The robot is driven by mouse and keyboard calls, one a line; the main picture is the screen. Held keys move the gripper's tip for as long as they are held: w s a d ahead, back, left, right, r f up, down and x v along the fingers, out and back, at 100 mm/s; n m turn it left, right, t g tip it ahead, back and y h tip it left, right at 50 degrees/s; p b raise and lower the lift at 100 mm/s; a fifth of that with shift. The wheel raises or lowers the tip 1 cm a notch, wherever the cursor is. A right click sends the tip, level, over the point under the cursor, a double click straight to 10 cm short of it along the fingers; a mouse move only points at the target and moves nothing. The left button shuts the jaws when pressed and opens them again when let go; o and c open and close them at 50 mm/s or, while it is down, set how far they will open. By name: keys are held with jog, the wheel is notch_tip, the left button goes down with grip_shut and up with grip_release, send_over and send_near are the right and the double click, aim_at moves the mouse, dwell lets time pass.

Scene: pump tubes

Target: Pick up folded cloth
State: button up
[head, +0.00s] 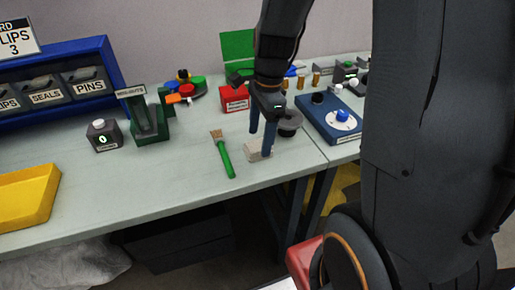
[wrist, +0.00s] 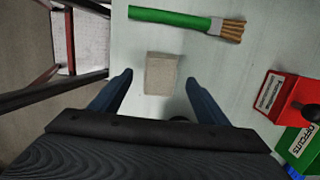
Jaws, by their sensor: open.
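The folded cloth (head: 258,151) is a small beige-grey block lying on the pale bench top near its front edge. It also shows in the wrist view (wrist: 161,74), centred ahead of the jaws. My gripper (head: 261,140) points down over the cloth, with its two blue fingers apart. In the wrist view the fingertips of my gripper (wrist: 159,77) stand to the left and right of the cloth, with a gap on each side. Nothing is between the fingers that I can see being gripped. The exact height of the fingertips above the bench is hard to tell.
A green-handled brush (head: 226,159) lies just left of the cloth. A dark round part (head: 289,124) sits close behind my gripper. A red box (head: 234,98) stands farther back, and a blue tray with a dial (head: 330,119) is to the right.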

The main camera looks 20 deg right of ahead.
aim_at(259, 144)
jog(key=shift+a+f, duration=0.15)
jog(key=shift+f, duration=1.45)
jog(key=c, duration=1.2)
jog(key=shift+r, duration=0.15)
notch_tip(259, 144, up, 10)
jog(key=shift+f, duration=0.1)
jog(key=o, duration=0.6)
jog(key=shift+c, duration=0.2)
jog(key=c, duration=0.4)
